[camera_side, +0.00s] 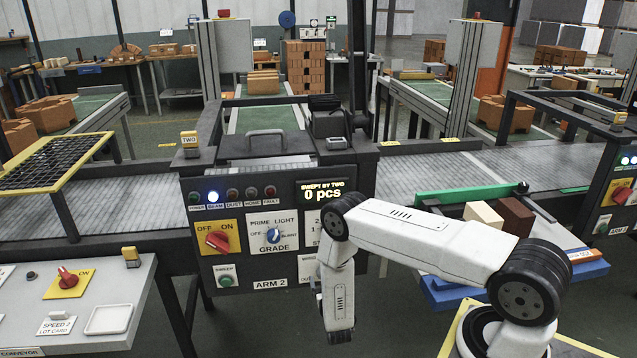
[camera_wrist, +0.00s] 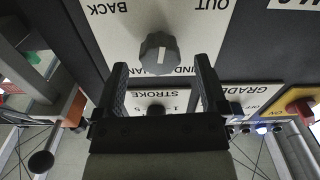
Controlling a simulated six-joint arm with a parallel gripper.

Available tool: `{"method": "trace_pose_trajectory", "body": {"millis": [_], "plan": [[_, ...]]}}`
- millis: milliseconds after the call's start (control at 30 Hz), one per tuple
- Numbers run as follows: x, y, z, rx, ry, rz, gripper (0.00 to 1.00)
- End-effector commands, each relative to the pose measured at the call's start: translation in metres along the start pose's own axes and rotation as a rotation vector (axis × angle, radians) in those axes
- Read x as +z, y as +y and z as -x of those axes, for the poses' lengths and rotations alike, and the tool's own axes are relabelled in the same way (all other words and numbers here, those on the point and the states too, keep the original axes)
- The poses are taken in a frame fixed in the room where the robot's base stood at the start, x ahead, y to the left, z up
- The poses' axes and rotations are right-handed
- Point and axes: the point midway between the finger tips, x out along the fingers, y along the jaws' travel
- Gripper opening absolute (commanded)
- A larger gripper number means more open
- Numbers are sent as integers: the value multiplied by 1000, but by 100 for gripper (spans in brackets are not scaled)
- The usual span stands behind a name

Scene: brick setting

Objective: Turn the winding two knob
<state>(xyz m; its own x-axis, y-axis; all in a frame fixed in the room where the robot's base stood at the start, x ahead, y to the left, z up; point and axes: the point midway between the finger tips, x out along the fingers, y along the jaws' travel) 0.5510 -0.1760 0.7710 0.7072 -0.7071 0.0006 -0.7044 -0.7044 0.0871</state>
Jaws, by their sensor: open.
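In the wrist view, a dark grey knob (camera_wrist: 158,52) with a light pointer line sits on a white plate (camera_wrist: 210,38), which appears upside down. The plate reads BACK and OUT, with a partly covered label under the knob. My gripper (camera_wrist: 160,68) is open, with one dark finger on each side, just below the knob in the picture. The fingers look apart from the knob; the exact depth gap is hard to judge. In the side view, my arm hides this knob and the fingertips.
The wrist view also shows a STROKE plate (camera_wrist: 160,97) between the fingers and a red knob (camera_wrist: 301,108). In the side view, the panel bears a red ON/OFF knob (camera_side: 218,241), a GRADE knob (camera_side: 273,236) and a green SWEEP button (camera_side: 225,281). A blue tray (camera_side: 455,291) stands at right.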

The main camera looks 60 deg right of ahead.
Motion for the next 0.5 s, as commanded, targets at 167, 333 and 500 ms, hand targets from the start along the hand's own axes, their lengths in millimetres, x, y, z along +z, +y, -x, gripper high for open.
{"method": "trace_pose_trajectory", "body": {"millis": [167,333,500], "plan": [[0,0,-17,1,0,-1,92],[0,0,-23,1,-1,0,92],[0,0,-23,0,-1,0,92]]}}
